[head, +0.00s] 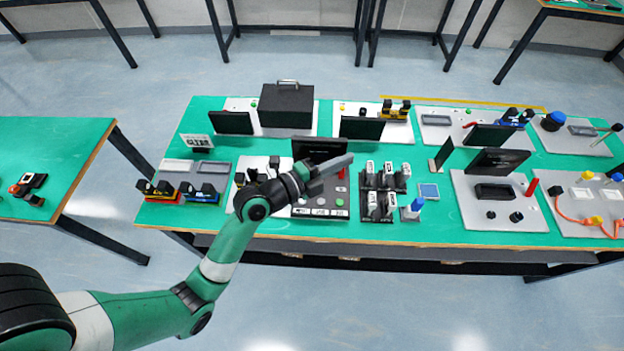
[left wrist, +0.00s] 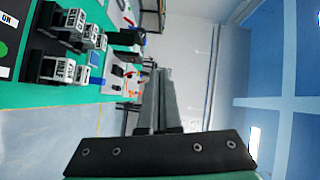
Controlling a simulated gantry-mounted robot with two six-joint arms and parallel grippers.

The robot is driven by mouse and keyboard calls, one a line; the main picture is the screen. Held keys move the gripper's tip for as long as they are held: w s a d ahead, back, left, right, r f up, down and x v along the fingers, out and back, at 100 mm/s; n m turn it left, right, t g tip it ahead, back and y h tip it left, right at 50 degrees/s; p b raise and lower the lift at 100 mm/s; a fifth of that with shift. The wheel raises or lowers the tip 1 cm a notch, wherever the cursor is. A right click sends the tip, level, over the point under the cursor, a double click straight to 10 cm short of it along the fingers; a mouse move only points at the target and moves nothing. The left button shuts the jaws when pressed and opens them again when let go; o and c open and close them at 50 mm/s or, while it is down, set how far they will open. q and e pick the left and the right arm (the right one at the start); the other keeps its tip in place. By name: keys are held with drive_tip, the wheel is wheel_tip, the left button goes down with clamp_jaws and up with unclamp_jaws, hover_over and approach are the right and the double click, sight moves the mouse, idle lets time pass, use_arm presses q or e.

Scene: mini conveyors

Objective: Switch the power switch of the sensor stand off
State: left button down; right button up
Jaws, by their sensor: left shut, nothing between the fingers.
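My left gripper (head: 348,160) is above the near half of the green table, pointing right with its fingers together and nothing between them. The shut fingers also show in the left wrist view (left wrist: 161,72). They are apart from every panel. To their right stands a group of black-and-white labelled blocks (head: 383,190), also at the left of the left wrist view (left wrist: 60,70). I cannot tell for sure which device is the sensor stand, and its power switch is too small to make out. My right gripper is not in view.
A control panel with buttons (head: 320,211) lies below my gripper, with a dark screen (head: 318,147) behind it. A small blue panel (head: 428,191) and a tilted black screen (head: 498,161) are further right. The green tabletop (head: 415,232) is bare along the front.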

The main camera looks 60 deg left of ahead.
use_arm(q)
drive_tip(key=s+a+f+b, duration=0.1)
drive_tip(key=f, duration=0.4)
drive_tip(key=s+a+f+n+g+y+b, duration=0.1)
drive_tip(key=s+a+f+b, duration=0.1)
drive_tip(key=f, duration=0.3)
drive_tip(key=s+a+f+n+b, duration=0.1)
drive_tip(key=s+f+b, duration=0.1)
drive_tip(key=f, duration=0.4)
drive_tip(key=shift+s+a+f+g+y, duration=0.1)
drive_tip(key=shift+s+a+g+y, duration=0.1)
drive_tip(key=shift+g+y, duration=0.15)
drive_tip(key=shift+a, duration=0.1)
drive_tip(key=b+x, duration=0.2)
drive_tip(key=x, duration=0.7)
drive_tip(key=shift+w, duration=0.3)
drive_tip(key=w+a, duration=0.1)
drive_tip(key=w+a+f+b, duration=0.1)
drive_tip(key=shift+w+a+b, duration=0.25)
drive_tip(key=shift+a+b, duration=0.05)
drive_tip(key=shift+w+a, duration=0.25)
drive_tip(key=shift+a, duration=0.05)
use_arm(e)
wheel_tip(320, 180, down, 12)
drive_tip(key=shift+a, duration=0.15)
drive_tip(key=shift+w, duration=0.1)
